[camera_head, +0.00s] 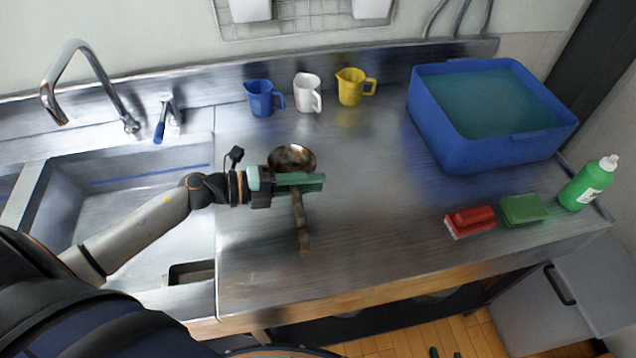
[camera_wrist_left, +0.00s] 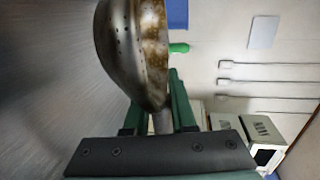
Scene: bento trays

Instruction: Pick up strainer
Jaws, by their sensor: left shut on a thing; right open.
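The strainer (camera_head: 292,157) is a metal bowl with small holes and brown stains, with a long brownish handle running toward the counter's front. My left gripper (camera_head: 312,183) is shut on the strainer's handle just below the bowl. In the left wrist view the strainer's bowl (camera_wrist_left: 130,50) rises above the green fingers of the left gripper (camera_wrist_left: 158,115), with the handle between them. I cannot tell whether the strainer touches the counter. My right gripper is not in view.
Blue, white and yellow jugs (camera_head: 307,93) stand at the back. A blue tub of water (camera_head: 445,135) is at the right, near a red brush (camera_head: 470,220), green sponge (camera_head: 523,209) and green bottle (camera_head: 587,185). The sink (camera_head: 140,215) is at the left. The counter's middle is clear.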

